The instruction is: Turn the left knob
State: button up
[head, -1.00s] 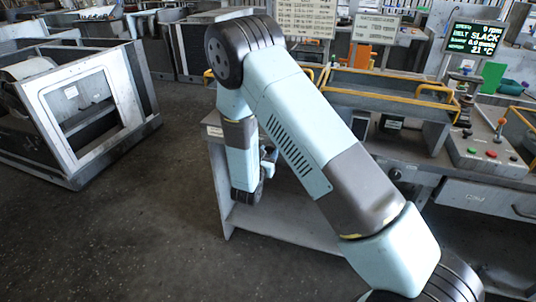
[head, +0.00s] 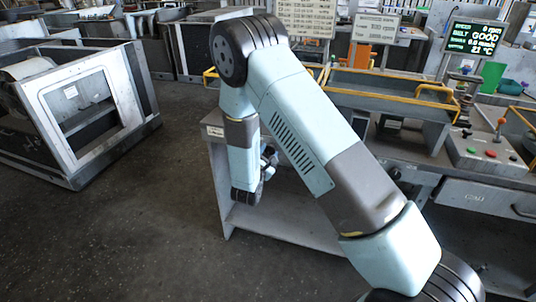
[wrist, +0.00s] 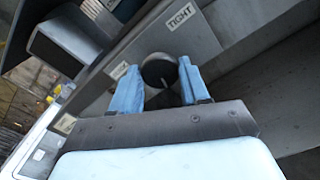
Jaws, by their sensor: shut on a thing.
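A dark round knob (wrist: 159,69) with a short pale pointer line sits on a grey panel in the wrist view. My gripper (wrist: 157,80) is shut on it, one blue finger at each side. The pointer faces down towards the gripper's palm. A white label reading TIGHT (wrist: 181,18) is on the panel above the knob, and a smaller label (wrist: 119,70) lies to its left. In the head view the knob is hidden behind my arm.
A grey bench with yellow-railed trays (head: 388,92) stands right of my arm. A control box (head: 484,152) with coloured buttons and a lever sits at its right. A grey open-framed housing (head: 82,105) stands on the left. The floor between is clear.

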jog(key=shift+s+f, duration=0.1)
jog(key=o, duration=1.1)
jog(key=shift+c, duration=0.2)
jog(key=v, duration=1.3)
jog(key=shift+s+a, duration=0.15)
jog(key=shift+s, duration=0.15)
